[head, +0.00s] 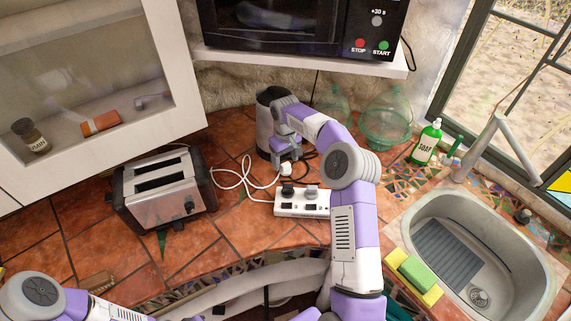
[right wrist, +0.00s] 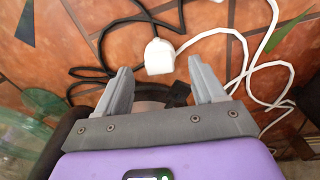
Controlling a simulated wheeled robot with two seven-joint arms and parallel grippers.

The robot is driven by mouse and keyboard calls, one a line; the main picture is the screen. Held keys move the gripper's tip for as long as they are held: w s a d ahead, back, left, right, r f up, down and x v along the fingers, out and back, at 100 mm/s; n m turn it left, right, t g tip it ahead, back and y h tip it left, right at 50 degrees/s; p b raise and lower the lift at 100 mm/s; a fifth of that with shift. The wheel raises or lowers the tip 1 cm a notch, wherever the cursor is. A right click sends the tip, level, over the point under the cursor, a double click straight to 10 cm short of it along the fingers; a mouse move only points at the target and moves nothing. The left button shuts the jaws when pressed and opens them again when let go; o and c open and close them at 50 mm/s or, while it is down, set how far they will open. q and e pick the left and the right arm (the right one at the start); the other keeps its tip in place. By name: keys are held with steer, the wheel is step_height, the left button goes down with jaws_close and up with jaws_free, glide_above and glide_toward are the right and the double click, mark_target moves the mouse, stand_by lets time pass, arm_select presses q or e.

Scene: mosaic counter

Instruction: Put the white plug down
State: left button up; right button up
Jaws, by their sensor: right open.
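The white plug (head: 286,168) lies on the orange tiled counter, with its white cord trailing left toward the toaster. It also shows in the right wrist view (right wrist: 159,57), just beyond and between the fingertips, apart from both fingers. My right gripper (head: 287,153) is open and empty just behind the plug; its spread fingers show in the right wrist view (right wrist: 155,80). My left arm shows at the lower left of the head view, but its gripper is not visible.
A white power strip (head: 300,208) with dark and grey plugs in it lies in front. A dark appliance (head: 264,125) stands close behind my right gripper. The toaster (head: 163,191) is left, green glass jars (head: 388,118) right. Cords cross the counter.

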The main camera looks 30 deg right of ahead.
mark_target(285, 164)
steer(key=shift+r, duration=2.15)
